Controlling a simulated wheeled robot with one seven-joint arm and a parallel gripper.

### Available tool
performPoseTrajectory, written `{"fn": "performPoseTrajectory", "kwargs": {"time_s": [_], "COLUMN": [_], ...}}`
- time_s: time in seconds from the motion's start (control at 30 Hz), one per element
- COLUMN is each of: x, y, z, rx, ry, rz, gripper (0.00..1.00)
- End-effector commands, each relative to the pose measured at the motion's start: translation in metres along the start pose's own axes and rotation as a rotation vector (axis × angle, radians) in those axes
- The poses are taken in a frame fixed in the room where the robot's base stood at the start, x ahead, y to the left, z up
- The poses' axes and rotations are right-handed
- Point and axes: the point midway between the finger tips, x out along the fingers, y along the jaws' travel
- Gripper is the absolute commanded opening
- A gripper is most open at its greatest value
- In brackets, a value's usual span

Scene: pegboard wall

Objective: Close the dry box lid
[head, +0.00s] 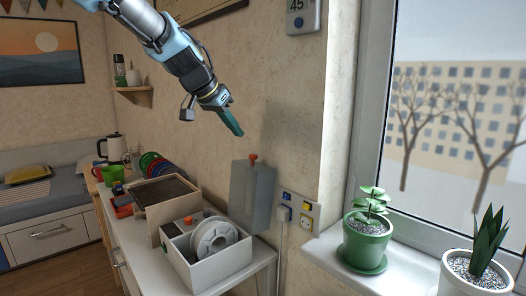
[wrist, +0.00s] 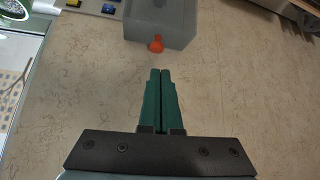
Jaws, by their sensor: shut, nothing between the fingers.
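The dry box (head: 217,269) is a white open-topped box on the white counter, with a white spool (head: 214,240) inside. Its lid (head: 252,197) looks like a translucent grey cover standing upright at the box's right side, against the wall. An orange knob (head: 253,157) sits at the lid's top edge. In the wrist view the lid (wrist: 163,22) is at the top, with the knob (wrist: 156,44) at its near edge. My gripper (head: 238,131) is shut and empty, up and left of the knob in the head view. In the wrist view its fingertips (wrist: 160,70) are apart from the knob.
A brown-topped tray or frame (head: 166,193) stands left of the box. Sockets and switches (head: 297,208) are on the wall right of the lid. A green potted plant (head: 366,240) is on the windowsill. The air around my gripper is clear.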

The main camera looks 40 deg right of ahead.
Motion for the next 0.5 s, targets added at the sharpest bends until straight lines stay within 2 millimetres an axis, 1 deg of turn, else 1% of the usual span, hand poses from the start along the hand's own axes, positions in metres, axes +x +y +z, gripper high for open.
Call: {"fn": "performPoseTrajectory", "kwargs": {"time_s": [0.07,0.17,0.27,0.5], "x": [0.003,0.01,0.025,0.067], "y": [0.006,0.007,0.007,0.007], "z": [-0.007,-0.01,-0.009,-0.01], "rx": [0.016,0.02,0.019,0.017], "ry": [0.009,0.011,0.008,0.008], "rz": [0.011,0.013,0.014,0.013], "gripper": [0.0,0.0,0.0,0.0]}}
